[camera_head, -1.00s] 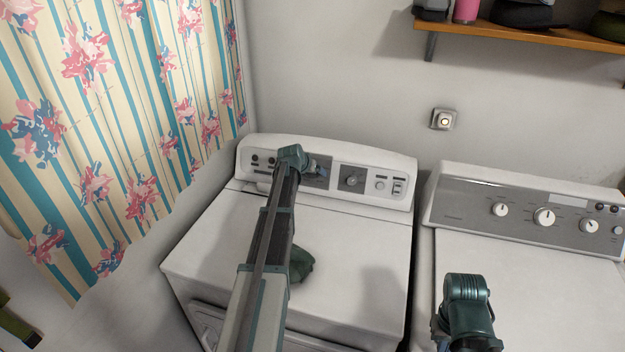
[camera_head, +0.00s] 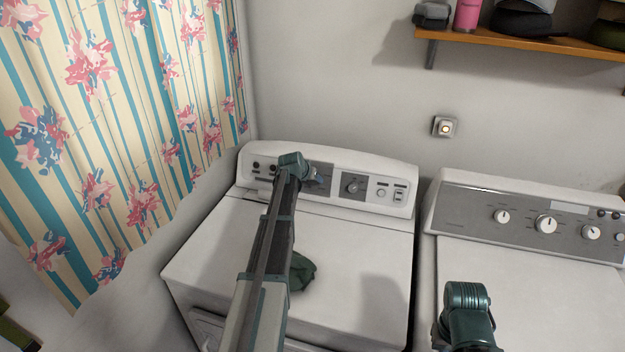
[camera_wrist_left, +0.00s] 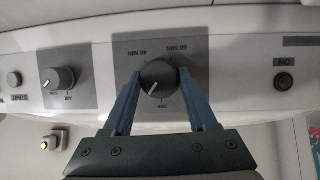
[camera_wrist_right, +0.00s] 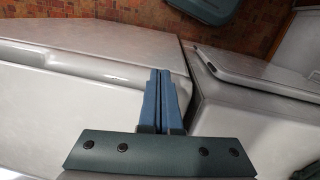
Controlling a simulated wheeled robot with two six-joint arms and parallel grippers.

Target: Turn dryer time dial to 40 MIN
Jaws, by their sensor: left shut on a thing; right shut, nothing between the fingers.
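The dryer (camera_head: 330,240) stands left of centre in the head view, with its control panel (camera_head: 400,176) along the back. In the left wrist view the time dial (camera_wrist_left: 158,77) is a dark round knob on a grey plate (camera_wrist_left: 190,50). Its white pointer mark faces the lower left in that view. Small labels around it are blurred. My left gripper (camera_wrist_left: 157,80) has its blue fingers on either side of the dial, shut on it. In the head view my left arm hides most of the dial. My right gripper (camera_wrist_right: 166,75) is shut and empty, away from the panel.
A second knob (camera_head: 353,185) and buttons sit right of the dial in the head view. A washer (camera_head: 530,270) with several knobs stands to the right. A floral curtain (camera_head: 110,120) hangs at left. A shelf (camera_head: 540,42) is on the wall above.

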